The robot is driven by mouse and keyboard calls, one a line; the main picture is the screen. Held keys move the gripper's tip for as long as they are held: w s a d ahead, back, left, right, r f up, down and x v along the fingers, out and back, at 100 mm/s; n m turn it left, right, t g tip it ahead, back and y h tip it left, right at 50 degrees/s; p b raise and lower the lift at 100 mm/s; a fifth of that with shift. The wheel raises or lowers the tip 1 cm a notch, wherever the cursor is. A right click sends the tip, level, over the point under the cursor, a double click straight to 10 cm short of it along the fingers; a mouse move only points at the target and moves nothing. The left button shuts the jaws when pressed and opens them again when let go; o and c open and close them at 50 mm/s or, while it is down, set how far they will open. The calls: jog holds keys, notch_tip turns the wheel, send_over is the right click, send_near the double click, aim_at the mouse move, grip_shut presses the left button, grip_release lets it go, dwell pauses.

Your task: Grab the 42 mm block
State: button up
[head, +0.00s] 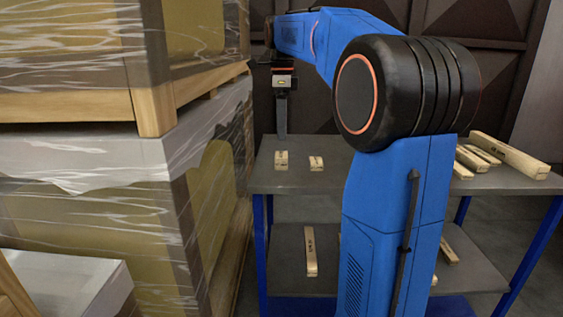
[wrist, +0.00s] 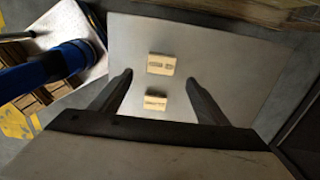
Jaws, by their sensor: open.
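Two short pale wooden blocks with dark printing lie on the grey upper shelf. In the head view the left block (head: 281,160) looks larger than the right block (head: 316,163). In the wrist view one block (wrist: 161,64) lies farther out near the fingertips, and a slightly smaller block (wrist: 155,102) lies nearer the palm side. I cannot read the printing, so I cannot tell which is 42 mm. My gripper (head: 282,130) points down above the shelf's left part, over the left block. In the wrist view my gripper (wrist: 159,77) is open and empty, its fingers spread either side of the blocks.
Several longer wooden blocks (head: 510,156) lie at the shelf's right end. Plastic-wrapped pallet stacks (head: 90,170) stand close on the left. Bare shelf surrounds the two short blocks.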

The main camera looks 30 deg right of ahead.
aim_at(281, 154)
notch_tip(281, 154, down, 10)
jog(key=shift+w+f, duration=0.15)
dwell(0.5)
jog(key=c, duration=1.1)
